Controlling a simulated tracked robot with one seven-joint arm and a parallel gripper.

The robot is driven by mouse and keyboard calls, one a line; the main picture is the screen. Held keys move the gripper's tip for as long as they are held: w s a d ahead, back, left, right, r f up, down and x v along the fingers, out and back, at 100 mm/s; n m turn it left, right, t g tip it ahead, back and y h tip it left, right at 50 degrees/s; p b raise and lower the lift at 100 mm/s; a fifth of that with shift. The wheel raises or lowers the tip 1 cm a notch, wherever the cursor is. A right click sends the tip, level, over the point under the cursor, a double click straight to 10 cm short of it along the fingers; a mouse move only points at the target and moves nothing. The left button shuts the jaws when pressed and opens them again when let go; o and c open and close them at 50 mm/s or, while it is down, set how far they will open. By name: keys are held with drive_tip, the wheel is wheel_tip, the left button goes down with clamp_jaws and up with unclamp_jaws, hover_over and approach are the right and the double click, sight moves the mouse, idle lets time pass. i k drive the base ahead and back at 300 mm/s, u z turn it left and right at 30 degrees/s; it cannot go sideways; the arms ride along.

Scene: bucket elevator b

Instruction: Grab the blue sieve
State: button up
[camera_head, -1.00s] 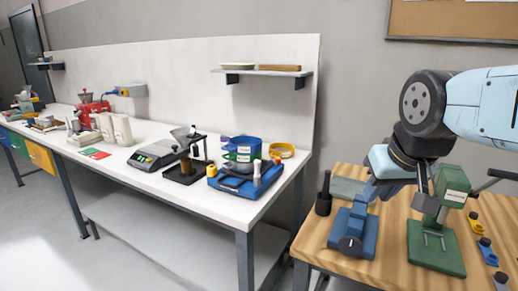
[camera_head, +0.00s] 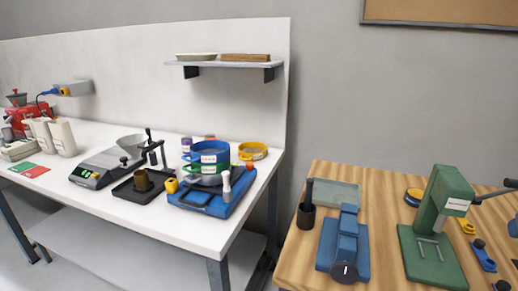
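The blue sieve (camera_head: 210,154) is a round blue ring with a white label. It sits on top of a green sieve (camera_head: 208,168) in a stack over a grey metal pan. The stack stands on a blue base (camera_head: 207,204) near the right end of the white bench. A yellow sieve (camera_head: 253,151) lies apart, behind and to the right of the stack. My gripper is not in view, so its state does not show.
The white bench (camera_head: 130,205) also holds a digital scale (camera_head: 93,173) and a black tray (camera_head: 132,192) left of the stack. A shelf (camera_head: 225,66) hangs above. A wooden table (camera_head: 300,249) with a blue vise (camera_head: 343,250) and green press (camera_head: 437,225) stands right, past a gap.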

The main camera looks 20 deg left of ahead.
sight(208, 151)
drive_tip(key=u, duration=0.55)
drive_tip(key=i, duration=0.1)
drive_tip(key=z, duration=1.95)
drive_tip(key=k, duration=1.8)
drive_tip(key=u, duration=2.1)
drive_tip(key=i, duration=1)
drive_tip(key=u, duration=0.05)
